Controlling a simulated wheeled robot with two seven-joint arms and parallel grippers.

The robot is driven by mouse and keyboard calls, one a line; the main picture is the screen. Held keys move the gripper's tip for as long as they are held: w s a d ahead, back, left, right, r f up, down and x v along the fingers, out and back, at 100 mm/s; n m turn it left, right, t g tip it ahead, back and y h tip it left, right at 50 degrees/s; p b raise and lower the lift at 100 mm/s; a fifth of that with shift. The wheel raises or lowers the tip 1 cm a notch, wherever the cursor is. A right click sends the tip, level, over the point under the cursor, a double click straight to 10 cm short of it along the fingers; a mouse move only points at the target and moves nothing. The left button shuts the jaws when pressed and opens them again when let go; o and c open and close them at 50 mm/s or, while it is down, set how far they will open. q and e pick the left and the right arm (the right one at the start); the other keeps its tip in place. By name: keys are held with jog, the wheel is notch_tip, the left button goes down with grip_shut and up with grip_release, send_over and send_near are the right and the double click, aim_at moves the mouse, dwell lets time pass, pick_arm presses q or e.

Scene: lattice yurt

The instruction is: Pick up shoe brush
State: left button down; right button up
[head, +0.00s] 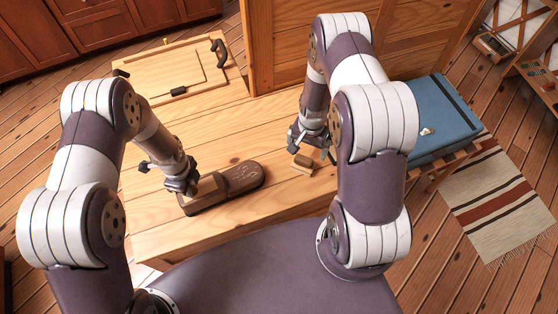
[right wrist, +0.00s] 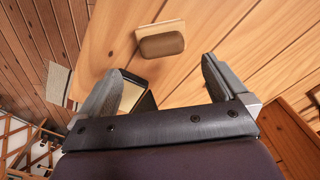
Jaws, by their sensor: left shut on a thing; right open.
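The shoe brush (head: 303,164), a small block with a pale wooden part and a brown part, lies on the wooden table (head: 285,196).
A wooden panel (head: 170,72) with black handles lies at the table's back left. A blue padded top (head: 445,118) stands right of the table, above a striped rug (head: 497,200). A dark-edged pale thing (right wrist: 130,95) shows by the left finger in the wrist view.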

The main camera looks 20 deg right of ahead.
aim_at(305, 157)
jog(key=f, duration=0.8)
jog(key=shift+a+f, duration=0.2)
jog(key=shift+f, duration=0.15)
jog(key=c, duration=1.1)
jog(key=shift+o, duration=0.2)
notch_tip(305, 157, up, 10)
jog(key=shift+r, duration=0.1)
